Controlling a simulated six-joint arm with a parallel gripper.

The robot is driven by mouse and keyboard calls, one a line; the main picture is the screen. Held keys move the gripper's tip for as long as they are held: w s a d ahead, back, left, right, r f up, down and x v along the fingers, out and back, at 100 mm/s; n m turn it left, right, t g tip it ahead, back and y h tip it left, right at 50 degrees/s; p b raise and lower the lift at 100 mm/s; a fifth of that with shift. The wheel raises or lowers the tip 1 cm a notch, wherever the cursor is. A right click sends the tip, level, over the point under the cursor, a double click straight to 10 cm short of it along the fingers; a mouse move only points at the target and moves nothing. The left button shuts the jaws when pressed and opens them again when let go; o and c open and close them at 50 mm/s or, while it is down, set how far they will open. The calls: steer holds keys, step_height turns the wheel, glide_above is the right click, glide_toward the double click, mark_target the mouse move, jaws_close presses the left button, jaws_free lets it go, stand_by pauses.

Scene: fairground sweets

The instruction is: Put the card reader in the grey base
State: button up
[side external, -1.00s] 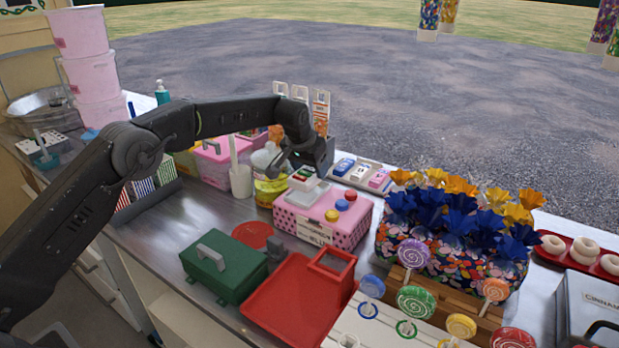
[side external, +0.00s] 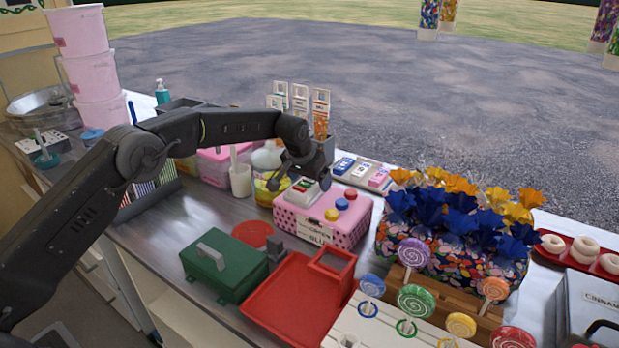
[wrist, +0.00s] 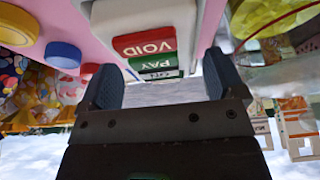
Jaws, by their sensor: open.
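The card reader (side external: 304,186) is white with red VOID and green PAY keys. It lies on the pink spotted box (side external: 345,222), at the left of its top, where the grey base is. It looks low on the base, but I cannot tell whether it sits fully in it. In the wrist view the reader (wrist: 150,25) shows upside down at the top, between and beyond my fingers. My gripper (wrist: 163,80) is open, with a finger on each side of the reader's key end and gaps beside it. The base is mostly hidden in both views.
Red, yellow and blue buttons (side external: 341,204) are right of the reader on the box. A white cup (side external: 241,180) and a yellow container (side external: 270,190) stand close on the left. A green box (side external: 222,268) and a red tray (side external: 300,300) are in front.

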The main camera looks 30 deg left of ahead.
steer(key=v, duration=1.2)
steer(key=shift+r, duration=0.3)
steer(key=s+a+r, duration=0.1)
steer(key=s+r, duration=0.4)
steer(key=s, duration=0.6)
steer(key=s+a+r, duration=0.1)
steer(key=s+r, duration=0.4)
steer(key=s, duration=0.6)
steer(key=s+f, duration=0.3)
steer(key=s, duration=0.6)
steer(key=s+a+f+t, duration=0.1)
steer(key=s+f, duration=0.2)
steer(key=s, duration=0.7)
steer(key=shift+s+a+f, duration=0.15)
steer(key=shift+f, duration=0.1)
